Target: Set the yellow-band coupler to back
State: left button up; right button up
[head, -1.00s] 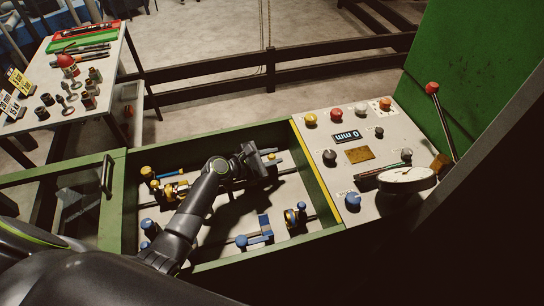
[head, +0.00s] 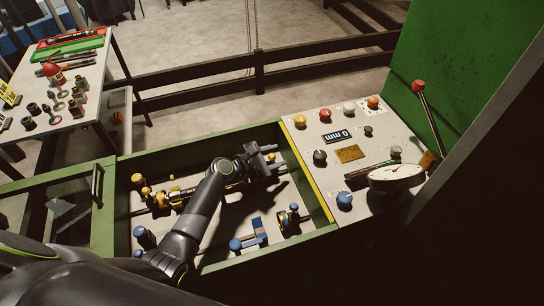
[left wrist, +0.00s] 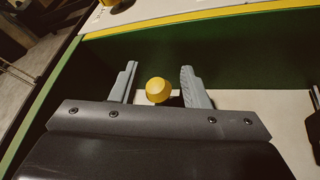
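My left gripper (head: 265,157) is over the back right part of the green-edged bay, near its right wall. In the left wrist view its two grey fingers (left wrist: 159,88) are apart, with a yellow knob (left wrist: 158,89) between them; I cannot tell whether they touch it. My arm and gripper hide this knob in the head view. A yellow-banded fitting (head: 172,199) sits on the bay's back rail at the left, partly behind my arm. Yellow knobs (head: 137,178) stand at that rail's left end. My right gripper is not in view.
The front rail carries blue knobs (head: 235,244) and a blue-and-yellow fitting (head: 288,218). The control panel (head: 320,180) with buttons, gauge (head: 397,176) and red-tipped lever (head: 418,86) is right of the bay. A side table (head: 88,122) with small parts is at the far left.

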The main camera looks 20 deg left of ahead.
pick_arm(q)
jog(key=shift+s+a+r, duration=0.1)
jog(key=shift+s+a, duration=0.2)
jog(key=shift+s, duration=0.05)
jog(key=v, duration=1.6)
jog(key=shift+s+b, duration=0.25)
jog(key=shift+b, duration=0.1)
jog(key=shift+a, duration=0.1)
